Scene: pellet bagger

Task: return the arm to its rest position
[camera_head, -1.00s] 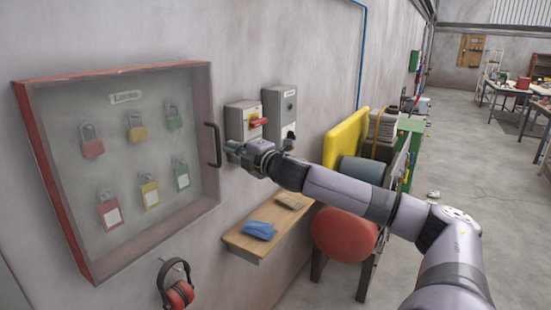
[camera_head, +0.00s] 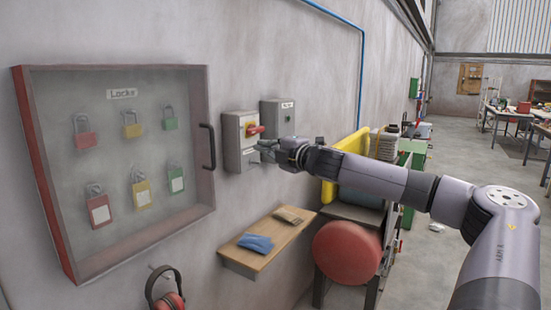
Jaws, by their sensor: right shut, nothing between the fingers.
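My right arm reaches in from the right side of the view. Its gripper (camera_head: 265,148) is shut and empty, in front of the lower part of a grey switch box (camera_head: 236,160) with a red and yellow rotary switch (camera_head: 254,129). The gripper sits just below and right of the red handle. I cannot tell whether it touches the box. My left gripper is not in view.
A lock cabinet (camera_head: 211,187) with a clear front and several padlocks hangs at left. Below the switches is a wooden shelf (camera_head: 240,258) with blue gloves (camera_head: 256,243).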

